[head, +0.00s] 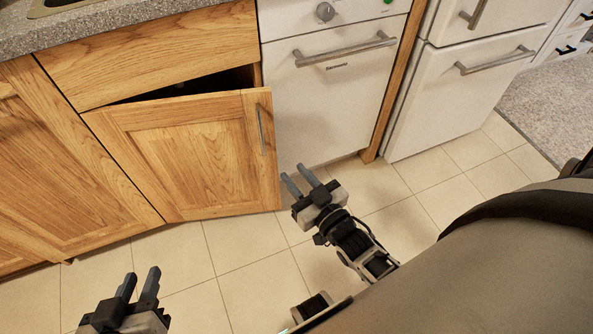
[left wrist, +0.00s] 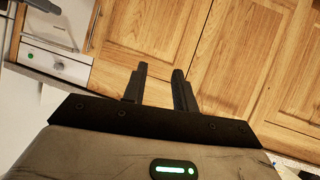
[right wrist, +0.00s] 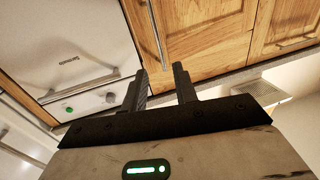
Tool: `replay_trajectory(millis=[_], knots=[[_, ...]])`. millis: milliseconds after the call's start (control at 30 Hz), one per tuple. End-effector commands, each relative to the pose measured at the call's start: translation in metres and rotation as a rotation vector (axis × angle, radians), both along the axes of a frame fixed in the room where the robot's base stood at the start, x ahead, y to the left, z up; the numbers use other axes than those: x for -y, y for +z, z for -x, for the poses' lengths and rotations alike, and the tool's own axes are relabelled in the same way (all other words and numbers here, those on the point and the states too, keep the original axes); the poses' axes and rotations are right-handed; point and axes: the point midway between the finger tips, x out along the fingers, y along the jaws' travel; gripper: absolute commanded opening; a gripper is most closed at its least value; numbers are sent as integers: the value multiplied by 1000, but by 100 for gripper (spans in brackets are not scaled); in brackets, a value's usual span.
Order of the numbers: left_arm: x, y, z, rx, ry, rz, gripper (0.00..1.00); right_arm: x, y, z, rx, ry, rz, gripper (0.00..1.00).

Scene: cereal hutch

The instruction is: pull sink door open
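The wooden sink door (head: 195,155) stands ajar in the head view, swung out from its right side, with a dark gap along its top. Its vertical metal handle (head: 261,128) is near its right edge. The handle also shows in the right wrist view (right wrist: 156,35). My right gripper (head: 299,180) is open and empty, just right of the door's lower right edge and below the handle. My left gripper (head: 138,284) is open and empty, low in front of the cabinets and apart from the door. The door also appears in the left wrist view (left wrist: 155,25).
A white dishwasher (head: 335,100) with a bar handle is right of the sink cabinet. A white fridge (head: 460,90) stands further right. Another wooden cabinet door (head: 60,170) is at left, under the grey counter (head: 110,22). The tiled floor (head: 240,240) in front is clear.

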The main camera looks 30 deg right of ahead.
Motion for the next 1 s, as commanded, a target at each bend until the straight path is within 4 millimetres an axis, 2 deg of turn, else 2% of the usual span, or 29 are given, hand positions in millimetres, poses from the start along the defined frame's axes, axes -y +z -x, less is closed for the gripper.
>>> replay_trajectory(millis=[233,267,333,400,467,600,800,900,1000], knots=[[0,1,0,3,1,0,28,0,0,0,0,1,0,29],[0,1,0,3,1,0,28,0,0,0,0,1,0,23],[0,-1,0,2,0,1,28,1,0,-1,1,4,-17,4],[1,-7,1,-3,-1,3,28,4,0,-6,5,17,-87,0],[3,-17,2,-17,-6,8,28,8,1,-14,5,40,-206,0],[16,-58,-7,-76,-44,16,28,20,4,-36,-47,125,-631,0],[26,-98,-11,-144,-81,24,28,34,4,-55,-225,199,-1222,0],[29,-109,-11,-166,-91,25,28,38,4,-58,-299,199,-1408,0],[30,-113,-12,-176,-97,25,28,40,4,-61,-338,193,-1507,0]])
